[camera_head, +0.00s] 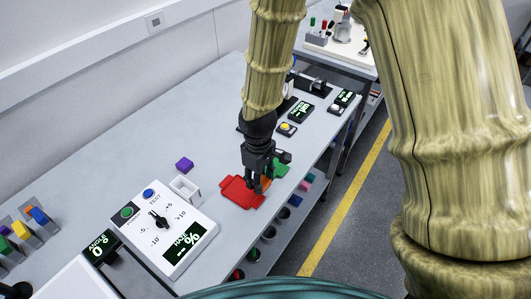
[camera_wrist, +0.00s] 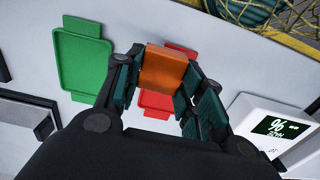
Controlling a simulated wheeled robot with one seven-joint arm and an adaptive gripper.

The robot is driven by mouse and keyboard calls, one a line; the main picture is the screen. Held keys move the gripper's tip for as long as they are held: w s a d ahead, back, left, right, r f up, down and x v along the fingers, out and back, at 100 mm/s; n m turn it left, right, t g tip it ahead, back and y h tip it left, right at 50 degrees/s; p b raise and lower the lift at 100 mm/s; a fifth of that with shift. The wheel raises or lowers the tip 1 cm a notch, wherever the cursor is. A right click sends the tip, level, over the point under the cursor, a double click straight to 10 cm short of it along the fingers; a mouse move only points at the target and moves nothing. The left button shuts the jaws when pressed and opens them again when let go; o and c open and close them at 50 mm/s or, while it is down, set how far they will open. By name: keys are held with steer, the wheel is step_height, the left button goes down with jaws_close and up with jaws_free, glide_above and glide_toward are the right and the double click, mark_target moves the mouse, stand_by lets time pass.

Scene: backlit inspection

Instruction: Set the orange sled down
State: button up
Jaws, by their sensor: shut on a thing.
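The orange sled (camera_wrist: 163,68) is a small block between the fingers of my gripper (camera_wrist: 160,84) in the wrist view. My gripper is shut on it. In the head view my gripper (camera_head: 257,184) points down over the right part of the red tray (camera_head: 237,194), and only a sliver of orange shows beside the fingers. The red tray also shows behind the sled in the wrist view (camera_wrist: 154,103), partly hidden by it. I cannot tell whether the sled touches the tray.
A green tray (camera_head: 281,169) lies just beyond the red one. A white dial box (camera_head: 164,226) and a small white open holder (camera_head: 185,188) stand to the left. The table's right edge is close.

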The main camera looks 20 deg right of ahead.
steer(key=w+d+p, duration=0.1)
steer(key=w, duration=0.2)
steer(key=w+d+p, duration=0.1)
steer(key=w+d, duration=0.1)
steer(key=w, duration=0.2)
steer(key=w+d+p, duration=0.2)
steer(key=w, duration=0.2)
steer(key=shift+f, duration=0.4)
steer(key=shift+w+d+f, duration=0.15)
steer(key=shift+w+f, duration=0.05)
steer(key=shift+w, duration=0.05)
steer(key=shift+s+f+p, duration=0.1)
steer(key=shift+f+p, duration=0.55)
steer(key=shift+p, duration=0.1)
steer(key=shift+f+p, duration=0.4)
steer(key=shift+f, duration=0.7)
steer(key=shift+f, duration=0.1)
steer(key=o, duration=1)
